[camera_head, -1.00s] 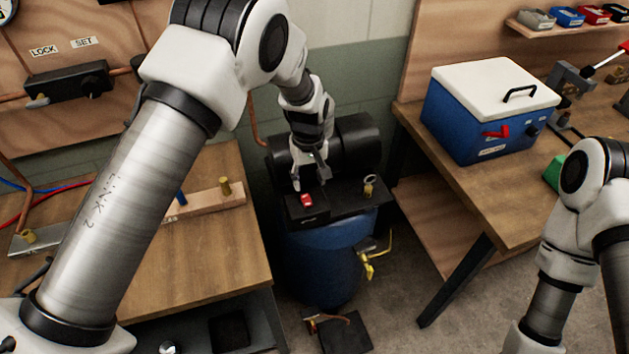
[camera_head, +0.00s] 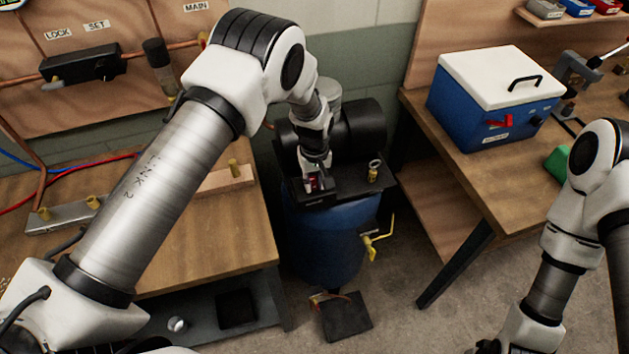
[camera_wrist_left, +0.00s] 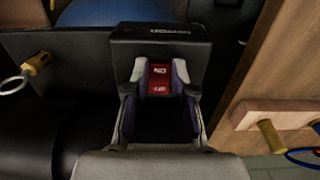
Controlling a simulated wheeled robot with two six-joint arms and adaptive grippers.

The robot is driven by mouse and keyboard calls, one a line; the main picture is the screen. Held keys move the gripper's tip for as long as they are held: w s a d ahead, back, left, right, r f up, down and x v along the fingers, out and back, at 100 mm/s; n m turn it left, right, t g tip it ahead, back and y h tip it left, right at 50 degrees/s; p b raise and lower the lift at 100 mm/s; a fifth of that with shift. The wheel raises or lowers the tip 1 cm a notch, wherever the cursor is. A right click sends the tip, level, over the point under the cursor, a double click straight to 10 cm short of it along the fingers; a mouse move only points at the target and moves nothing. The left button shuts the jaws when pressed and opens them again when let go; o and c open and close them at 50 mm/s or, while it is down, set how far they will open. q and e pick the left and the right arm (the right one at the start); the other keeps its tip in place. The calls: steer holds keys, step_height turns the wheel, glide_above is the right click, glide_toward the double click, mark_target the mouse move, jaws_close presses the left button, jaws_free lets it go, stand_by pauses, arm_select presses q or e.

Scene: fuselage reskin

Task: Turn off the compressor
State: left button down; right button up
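The compressor is a blue tank (camera_head: 325,245) with a black motor cylinder (camera_head: 362,128) and a black top plate, standing between two benches. A black switch box (camera_wrist_left: 180,50) on it carries a red rocker switch (camera_wrist_left: 159,78) with white lettering, "ON" among it, upside down in the left wrist view. My left gripper (camera_head: 314,180) is down at the box. In the left wrist view its two fingertips are apart, one on each side of the red switch; I cannot tell whether they touch it. My right arm is at the right edge of the head view; its fingers do not show.
A brass fitting with a ring (camera_head: 374,171) stands on the top plate, and a yellow-handled valve (camera_head: 371,245) sticks out of the tank. A black pedal (camera_head: 346,316) lies on the floor. A blue box with white lid (camera_head: 490,100) stands on the right bench.

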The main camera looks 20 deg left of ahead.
mark_target(311, 178)
arm_select(q)
steer(key=shift+w+a+f+g+h+b, duration=0.25)
steer(key=shift+g+h+b, duration=0.35)
steer(key=shift+b, duration=0.55)
steer(key=shift+g+b, duration=0.35)
steer(key=shift+g, duration=0.05)
steer(key=shift+r, duration=0.3)
steer(key=c, duration=1)
jaws_free()
steer(key=shift+o, duration=0.2)
steer(key=v, duration=1.2)
steer(key=shift+w+a, duration=0.2)
steer(key=shift+w, duration=0.1)
